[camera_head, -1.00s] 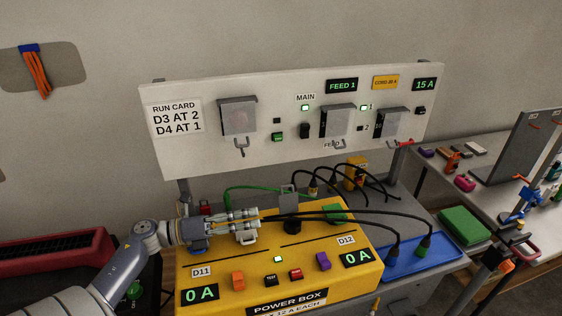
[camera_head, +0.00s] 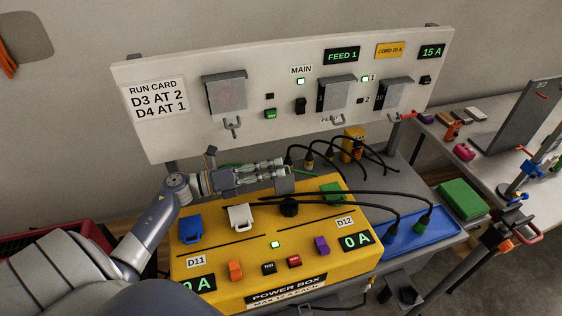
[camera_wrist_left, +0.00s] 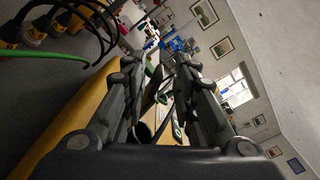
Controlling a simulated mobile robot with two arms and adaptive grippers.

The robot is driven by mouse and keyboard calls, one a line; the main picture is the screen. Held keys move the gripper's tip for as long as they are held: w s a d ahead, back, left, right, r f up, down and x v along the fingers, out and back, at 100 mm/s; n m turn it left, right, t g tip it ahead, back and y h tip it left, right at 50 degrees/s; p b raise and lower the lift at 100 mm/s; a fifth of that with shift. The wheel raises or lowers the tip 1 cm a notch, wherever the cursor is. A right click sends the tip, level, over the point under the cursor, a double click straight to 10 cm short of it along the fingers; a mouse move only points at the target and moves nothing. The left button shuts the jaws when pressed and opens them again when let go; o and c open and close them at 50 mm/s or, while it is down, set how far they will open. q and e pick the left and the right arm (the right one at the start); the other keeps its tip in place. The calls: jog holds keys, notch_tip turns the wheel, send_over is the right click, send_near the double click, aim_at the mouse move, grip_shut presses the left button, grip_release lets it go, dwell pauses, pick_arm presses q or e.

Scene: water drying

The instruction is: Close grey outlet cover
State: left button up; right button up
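The yellow power box (camera_head: 215,262) has several outlets with coloured covers. The grey outlet cover (camera_head: 284,186) stands raised behind a black round plug or knob (camera_head: 289,208), partly hidden by my left gripper. My left gripper (camera_head: 284,170) reaches across above the back of the box, its fingertips at the grey cover; I cannot tell whether they touch it. In the left wrist view my left gripper (camera_wrist_left: 155,62) has its fingers apart, with a gap between them. My right gripper is not in view.
A blue cover (camera_head: 190,229), white cover (camera_head: 240,217) and green cover (camera_head: 331,190) are on the box. Black cables arch over its right side to a blue tray (camera_head: 430,232). A white panel (camera_head: 190,143) with grey hinged covers stands behind.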

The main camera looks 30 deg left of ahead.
pick_arm(q)
jog(key=shift+p+x, duration=0.3)
jog(key=shift+x, duration=1.1)
jog(key=c, duration=0.6)
grip_shut()
